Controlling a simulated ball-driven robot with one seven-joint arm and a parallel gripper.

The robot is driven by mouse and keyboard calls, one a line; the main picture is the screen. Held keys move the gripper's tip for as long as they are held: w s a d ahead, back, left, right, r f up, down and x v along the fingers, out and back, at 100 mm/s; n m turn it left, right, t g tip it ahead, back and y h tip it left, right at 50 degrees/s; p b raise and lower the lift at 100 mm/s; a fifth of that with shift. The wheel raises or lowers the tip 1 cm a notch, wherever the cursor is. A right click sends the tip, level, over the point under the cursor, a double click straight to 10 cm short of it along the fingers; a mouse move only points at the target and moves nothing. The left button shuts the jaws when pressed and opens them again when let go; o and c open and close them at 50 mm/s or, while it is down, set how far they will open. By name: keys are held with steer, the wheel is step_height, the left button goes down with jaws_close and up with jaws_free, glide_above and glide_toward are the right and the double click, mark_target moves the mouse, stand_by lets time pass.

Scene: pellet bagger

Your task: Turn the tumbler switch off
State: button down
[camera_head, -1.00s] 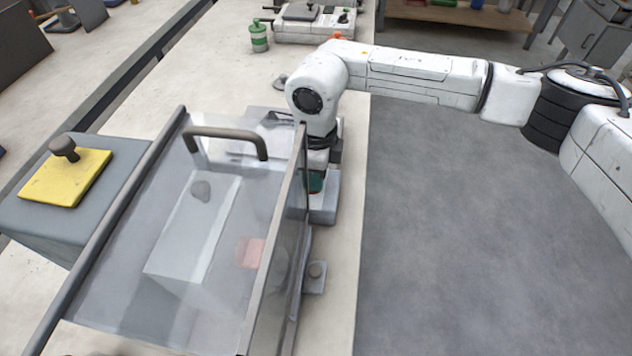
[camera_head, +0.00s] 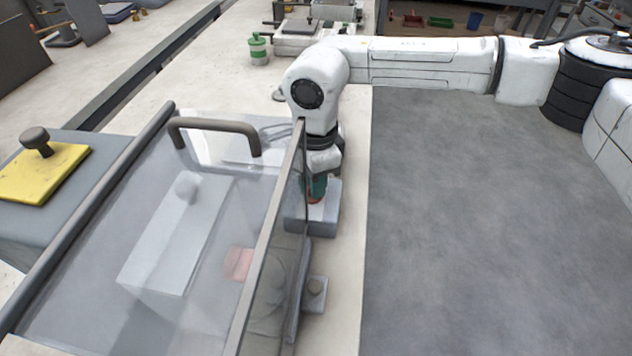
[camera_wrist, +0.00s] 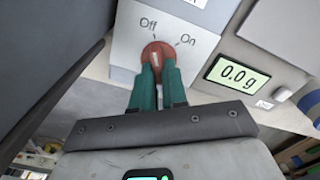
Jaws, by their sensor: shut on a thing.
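The tumbler switch is a red round knob (camera_wrist: 158,52) with a pale mark, on the face of a light grey box (camera_wrist: 205,45). "Off" is printed at its upper left and "On" at its upper right. I cannot tell clearly which word the mark points to. My gripper (camera_wrist: 159,75) has green fingers, shut on the knob from both sides. In the head view, my gripper (camera_head: 317,188) reaches down to the grey switch box (camera_head: 325,218), just right of the clear guard. Most of the knob is hidden there by the fingers.
The clear guard (camera_head: 210,160) with a brown handle (camera_head: 215,132) stands close left of my arm. A small display (camera_wrist: 237,76) reads 0.0 g beside the switch box. A yellow plate (camera_head: 40,172) lies at far left. The floor at right is clear.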

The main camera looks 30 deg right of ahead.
stand_by(0.3)
steer(key=c, duration=1.2)
jaws_free()
steer(key=shift+o, duration=0.2)
step_height(320, 180, up, 11)
steer(key=shift+b, duration=0.35)
steer(key=shift+f, duration=0.1)
